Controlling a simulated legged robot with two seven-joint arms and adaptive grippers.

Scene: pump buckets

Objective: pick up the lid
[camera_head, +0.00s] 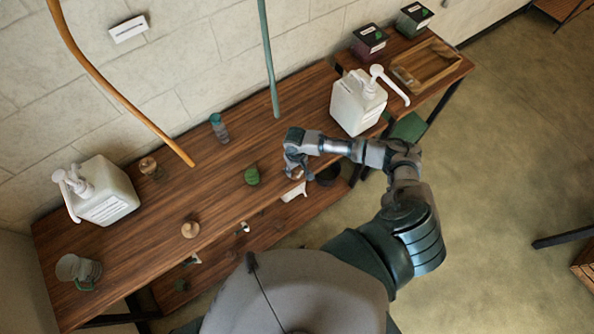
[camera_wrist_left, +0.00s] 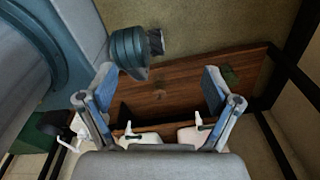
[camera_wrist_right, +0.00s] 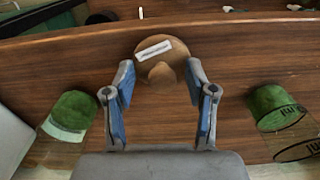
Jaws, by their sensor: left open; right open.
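A round brown lid (camera_wrist_right: 178,52) with a knob and a white label lies on the wooden table in the right wrist view. My right gripper (camera_wrist_right: 160,76) is open, with its fingertips at either side of the lid's near part; I cannot tell whether they touch it. In the head view the right gripper (camera_head: 292,171) is low over the table and partly hides what lies under it. Another small brown knobbed piece (camera_head: 190,229) sits near the table's front edge. My left gripper (camera_wrist_left: 158,74) is open and empty in the left wrist view, outside the head view.
A green-topped jar (camera_wrist_right: 68,118) stands left of the right gripper and another green-topped jar (camera_wrist_right: 282,112) right of it. White pump buckets (camera_head: 108,192) and (camera_head: 357,103) stand at both ends of the long table (camera_head: 222,165). A wooden tray (camera_head: 428,66) lies at the back right.

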